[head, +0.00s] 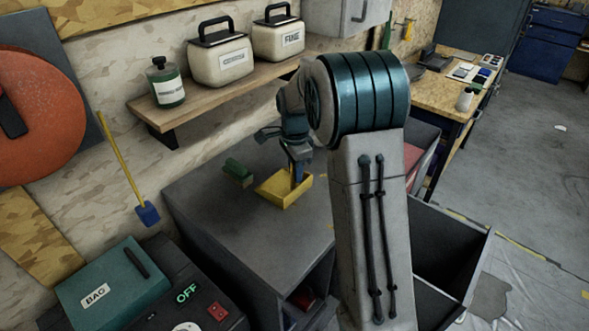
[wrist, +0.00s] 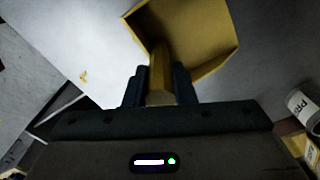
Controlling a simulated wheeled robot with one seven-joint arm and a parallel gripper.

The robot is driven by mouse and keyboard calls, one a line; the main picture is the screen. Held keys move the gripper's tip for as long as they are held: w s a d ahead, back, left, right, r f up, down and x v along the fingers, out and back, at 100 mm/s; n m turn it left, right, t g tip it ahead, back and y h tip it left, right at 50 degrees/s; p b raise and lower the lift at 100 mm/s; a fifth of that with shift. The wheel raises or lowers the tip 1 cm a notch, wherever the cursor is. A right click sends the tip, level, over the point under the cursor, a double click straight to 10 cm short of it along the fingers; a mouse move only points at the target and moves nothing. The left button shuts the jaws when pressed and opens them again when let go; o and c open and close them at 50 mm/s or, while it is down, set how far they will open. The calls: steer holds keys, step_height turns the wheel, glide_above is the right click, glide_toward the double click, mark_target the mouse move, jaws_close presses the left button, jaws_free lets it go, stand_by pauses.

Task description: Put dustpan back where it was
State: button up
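The yellow dustpan (head: 287,193) is at the grey cabinet top, near its far right part. I cannot tell whether it rests on the top or is held just above it. In the wrist view the pan (wrist: 205,40) opens upward in the picture, and its handle (wrist: 160,75) runs down between the two dark fingers. My gripper (head: 298,172) points down at the dustpan. In the wrist view my gripper (wrist: 160,88) has a finger against each side of the handle, with no clear gap. A green brush-like block (head: 238,173) lies just left of the dustpan.
The grey cabinet top (head: 215,210) is mostly clear. A wooden shelf (head: 215,90) above holds a green bottle (head: 166,82) and two labelled canisters (head: 220,65). A yellow-handled tool with a blue end (head: 148,213) hangs on the wall. An open dark bin (head: 450,250) stands at right.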

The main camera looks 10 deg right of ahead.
steer(key=o, duration=0.4)
steer(key=shift+c, duration=0.2)
step_height(320, 180, up, 12)
steer(key=shift+s+a+r, duration=0.1)
steer(key=s+a+f+n+t, duration=0.1)
steer(key=s+f+n+t, duration=0.2)
steer(key=s+n, duration=1.3)
steer(key=s, duration=1.2)
steer(key=shift+s+a, duration=0.15)
steer(key=shift+s, duration=0.15)
